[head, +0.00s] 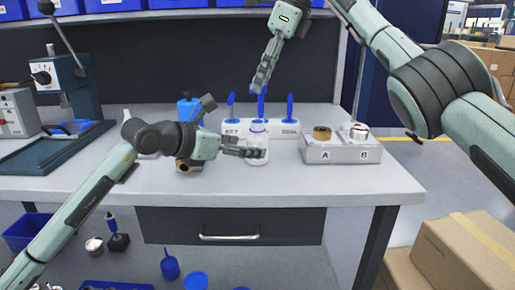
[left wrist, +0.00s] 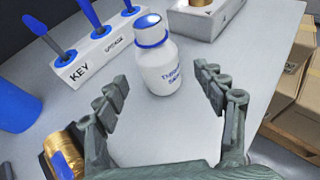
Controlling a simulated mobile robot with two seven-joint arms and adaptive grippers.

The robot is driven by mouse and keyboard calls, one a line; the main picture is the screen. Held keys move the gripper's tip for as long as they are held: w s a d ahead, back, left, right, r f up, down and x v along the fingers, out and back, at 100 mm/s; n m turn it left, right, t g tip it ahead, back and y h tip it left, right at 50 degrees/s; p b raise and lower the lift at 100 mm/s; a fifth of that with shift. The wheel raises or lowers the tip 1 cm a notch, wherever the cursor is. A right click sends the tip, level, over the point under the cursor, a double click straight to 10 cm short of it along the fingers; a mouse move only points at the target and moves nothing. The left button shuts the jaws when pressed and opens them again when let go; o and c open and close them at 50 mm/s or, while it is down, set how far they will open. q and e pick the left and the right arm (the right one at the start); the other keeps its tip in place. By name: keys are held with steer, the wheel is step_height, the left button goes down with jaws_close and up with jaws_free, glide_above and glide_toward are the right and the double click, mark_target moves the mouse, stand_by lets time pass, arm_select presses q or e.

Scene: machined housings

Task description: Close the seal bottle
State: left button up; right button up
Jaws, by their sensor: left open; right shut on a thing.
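The white seal bottle (head: 257,146) stands upright on the bench and also shows in the left wrist view (left wrist: 172,66), with a pale top and a blue ring at its neck. My left gripper (head: 254,148) is open, its fingers pointing at the bottle. In the left wrist view, the fingertips are spread to both sides, with the bottle between and just beyond them. My right gripper (head: 259,88) is above and behind the bottle, pointing down. It is shut on a blue thing, apparently the middle blue handle in the rack. The exact grip is too small to see.
The white rack (head: 243,129) marked KEY stands behind the bottle, with several blue handles. A grey block (head: 343,153) marked A and B is at right, carrying a brass ring (head: 322,133). A press (head: 70,90) stands at left. The front of the bench is clear.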

arm_select(q)
steer(key=shift+x, duration=2.75)
jaws_close()
arm_select(e)
glide_above(261, 122)
steer(key=shift+w+f, duration=0.1)
steer(key=shift+f, duration=2.45)
